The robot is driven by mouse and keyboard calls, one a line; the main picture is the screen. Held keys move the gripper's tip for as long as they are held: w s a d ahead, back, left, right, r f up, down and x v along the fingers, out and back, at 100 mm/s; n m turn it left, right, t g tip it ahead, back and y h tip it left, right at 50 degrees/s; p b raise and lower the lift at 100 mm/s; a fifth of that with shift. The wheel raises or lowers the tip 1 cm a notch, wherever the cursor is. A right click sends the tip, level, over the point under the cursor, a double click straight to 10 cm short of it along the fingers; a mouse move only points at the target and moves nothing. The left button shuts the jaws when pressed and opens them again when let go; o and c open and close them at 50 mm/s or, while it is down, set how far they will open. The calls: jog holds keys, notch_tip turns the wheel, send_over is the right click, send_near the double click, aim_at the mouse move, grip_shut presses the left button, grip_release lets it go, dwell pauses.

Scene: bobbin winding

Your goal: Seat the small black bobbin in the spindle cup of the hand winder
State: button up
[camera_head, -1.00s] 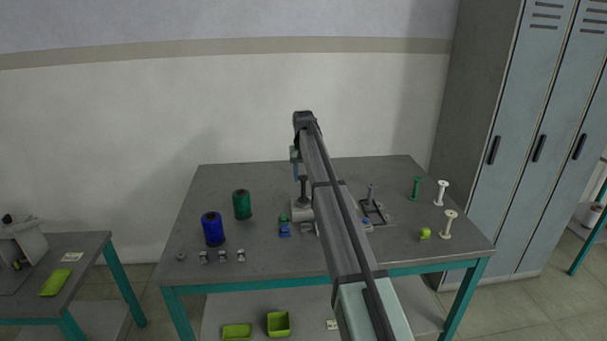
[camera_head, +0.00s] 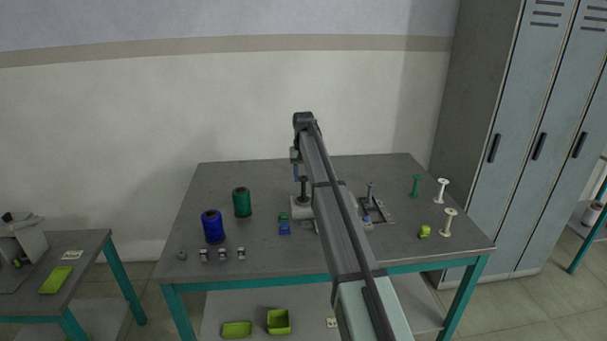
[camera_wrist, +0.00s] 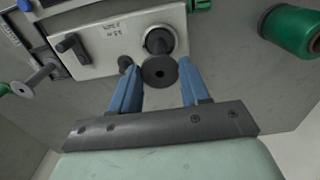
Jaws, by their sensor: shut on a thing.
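My gripper (camera_wrist: 159,66) has two blue fingers, shut on the small black bobbin (camera_wrist: 159,73) in the wrist view. In the head view the winder (camera_head: 301,210) stands mid-table, partly behind my arm. A blue finger (camera_head: 295,172) shows above it; the bobbin is not clearly distinguishable there.
A green spool (camera_head: 242,203) and a blue spool (camera_head: 213,228) stand left of the winder. Several small metal parts (camera_head: 222,255) lie at the front left. White bobbins (camera_head: 448,222) and a green one (camera_head: 416,186) stand at the right.

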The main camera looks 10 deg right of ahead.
jog(key=o, duration=0.9)
jog(key=shift+r, duration=3.5)
